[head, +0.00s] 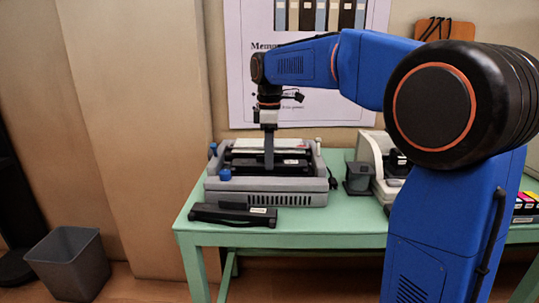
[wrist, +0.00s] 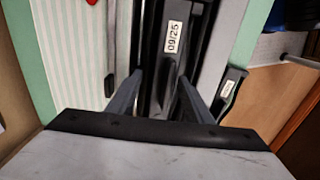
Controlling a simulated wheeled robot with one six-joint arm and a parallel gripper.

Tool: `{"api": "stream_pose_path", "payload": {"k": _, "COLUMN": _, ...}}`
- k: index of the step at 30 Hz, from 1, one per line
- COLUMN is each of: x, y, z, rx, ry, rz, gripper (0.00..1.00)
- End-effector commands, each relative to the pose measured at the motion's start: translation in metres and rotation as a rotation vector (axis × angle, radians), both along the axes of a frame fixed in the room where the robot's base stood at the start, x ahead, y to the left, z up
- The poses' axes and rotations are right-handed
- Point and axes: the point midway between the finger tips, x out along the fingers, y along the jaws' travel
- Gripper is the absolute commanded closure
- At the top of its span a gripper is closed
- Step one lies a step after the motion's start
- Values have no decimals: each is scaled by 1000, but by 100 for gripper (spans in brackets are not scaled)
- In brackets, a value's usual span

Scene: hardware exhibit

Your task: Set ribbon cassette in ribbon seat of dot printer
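The grey dot printer (head: 265,197) stands on the green table. A long black ribbon cassette (head: 243,163) with a white label lies lengthwise in its top recess; whether it is fully down I cannot tell. In the wrist view this cassette (wrist: 157,88) has a label reading 09/25. My gripper (head: 269,166) points straight down at its middle. In the wrist view my gripper's fingers (wrist: 160,78) stand on either side of it; whether they press on it is unclear. A second black labelled cassette (head: 233,215) lies on the table in front of the printer and also shows at right in the wrist view (wrist: 232,92).
A grey bin (head: 68,262) is on the floor at left. The green table (head: 340,222) is bare at front right of the printer.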

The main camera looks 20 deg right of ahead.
Motion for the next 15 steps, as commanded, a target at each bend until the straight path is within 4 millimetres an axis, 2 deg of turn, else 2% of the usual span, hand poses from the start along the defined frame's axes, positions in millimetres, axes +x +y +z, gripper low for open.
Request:
{"api": "stream_pose_path", "payload": {"k": 10, "x": 0, "y": 0, "z": 2, "rx": 0, "ry": 0, "rz": 0, "gripper": 51}}
{"api": "stream_pose_path", "payload": {"k": 15, "x": 1, "y": 0, "z": 18, "rx": 0, "ry": -2, "rz": 0, "gripper": 51}}
